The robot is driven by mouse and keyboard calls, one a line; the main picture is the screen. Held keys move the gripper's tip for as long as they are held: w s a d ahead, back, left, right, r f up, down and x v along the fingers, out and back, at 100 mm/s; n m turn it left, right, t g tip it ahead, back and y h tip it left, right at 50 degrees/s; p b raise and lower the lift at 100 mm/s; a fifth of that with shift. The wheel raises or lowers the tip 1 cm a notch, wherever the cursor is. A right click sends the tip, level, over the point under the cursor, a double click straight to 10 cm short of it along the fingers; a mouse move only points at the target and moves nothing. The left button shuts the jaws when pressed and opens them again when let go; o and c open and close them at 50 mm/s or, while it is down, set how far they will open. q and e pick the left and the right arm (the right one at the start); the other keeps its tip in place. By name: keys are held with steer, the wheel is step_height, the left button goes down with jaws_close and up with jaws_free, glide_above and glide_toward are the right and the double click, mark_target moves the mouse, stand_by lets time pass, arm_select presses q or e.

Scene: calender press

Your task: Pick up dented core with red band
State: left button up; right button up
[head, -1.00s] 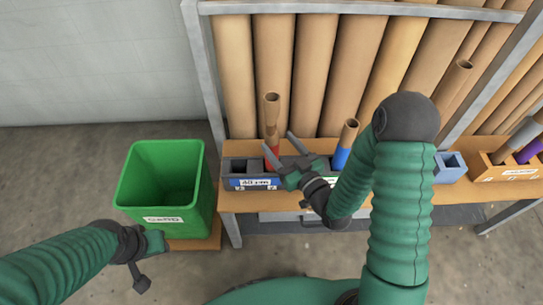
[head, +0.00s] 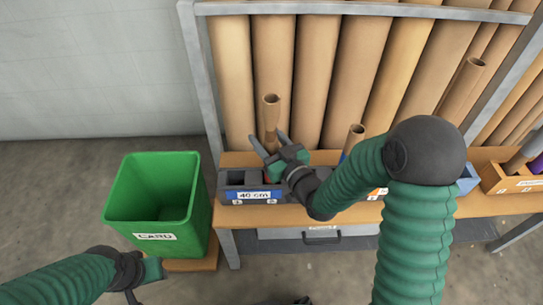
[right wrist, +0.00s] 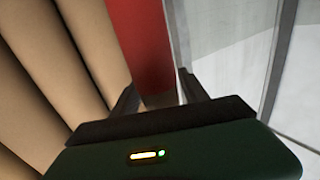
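A tan cardboard core (head: 271,108) stands upright in the holder labelled 40 cm (head: 235,196). Its red band (right wrist: 143,40) fills the middle of the right wrist view; in the head view the band is hidden behind my right gripper (head: 268,138). My right gripper is open, with one finger on each side of the red-banded core. I cannot tell whether the fingers touch it, and no dent shows. My left gripper (head: 146,276) is low at the left, away from the core; its fingers are unclear.
Another core (head: 355,137) stands to the right, partly behind my right arm. Tall brown rolls (head: 310,80) lean in a rack behind. A wooden box (head: 515,182) sits at the far right.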

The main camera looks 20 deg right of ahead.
jaws_close()
